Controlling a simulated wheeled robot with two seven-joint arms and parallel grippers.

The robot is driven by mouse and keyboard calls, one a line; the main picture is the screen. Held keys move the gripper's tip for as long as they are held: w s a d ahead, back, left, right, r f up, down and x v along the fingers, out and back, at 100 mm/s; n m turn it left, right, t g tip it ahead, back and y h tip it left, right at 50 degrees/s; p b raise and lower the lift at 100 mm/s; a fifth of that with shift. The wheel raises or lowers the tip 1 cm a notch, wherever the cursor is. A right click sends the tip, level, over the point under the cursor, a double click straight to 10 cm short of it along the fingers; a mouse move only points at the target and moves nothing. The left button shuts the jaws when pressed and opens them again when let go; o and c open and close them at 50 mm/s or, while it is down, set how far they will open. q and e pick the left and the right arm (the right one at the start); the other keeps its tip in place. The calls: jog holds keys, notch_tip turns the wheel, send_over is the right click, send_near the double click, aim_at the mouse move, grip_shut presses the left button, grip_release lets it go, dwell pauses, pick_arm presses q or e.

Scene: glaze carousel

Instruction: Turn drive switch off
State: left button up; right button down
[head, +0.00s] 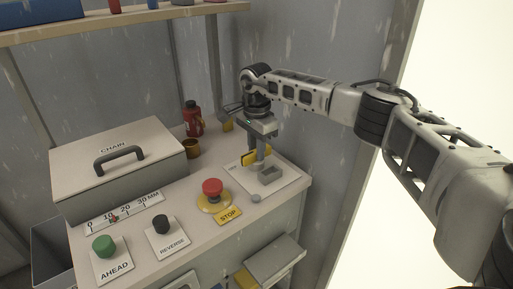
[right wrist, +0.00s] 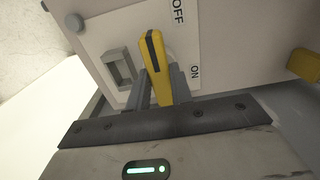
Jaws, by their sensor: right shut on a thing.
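The drive switch has a yellow handle (head: 249,158) on a white plate (head: 287,182) at the right end of the console. In the right wrist view the yellow handle (right wrist: 154,62) has a dark stripe, and the words OFF and ON are printed beside it on the plate (right wrist: 188,45). The handle lies beside both words; I cannot tell for sure which position it is in. My right gripper (head: 261,158) reaches down over the plate and is shut on the handle; its fingers (right wrist: 160,88) show on both sides of it. My left gripper is not in view.
A red stop button (head: 212,188) stands left of the switch, with black (head: 162,224) and green (head: 103,245) knobs further left. A grey bracket (head: 271,176) sits on the plate close to my gripper. A chain box (head: 75,165), red bottle (head: 193,118) and brown cup (head: 191,148) stand behind.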

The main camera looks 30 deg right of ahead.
jog(key=shift+w+a+r, duration=0.1)
dwell(0.3)
jog(key=c, duration=1.2)
grip_release()
jog(key=shift+c, duration=0.2)
notch_tip(320, 180, up, 16)
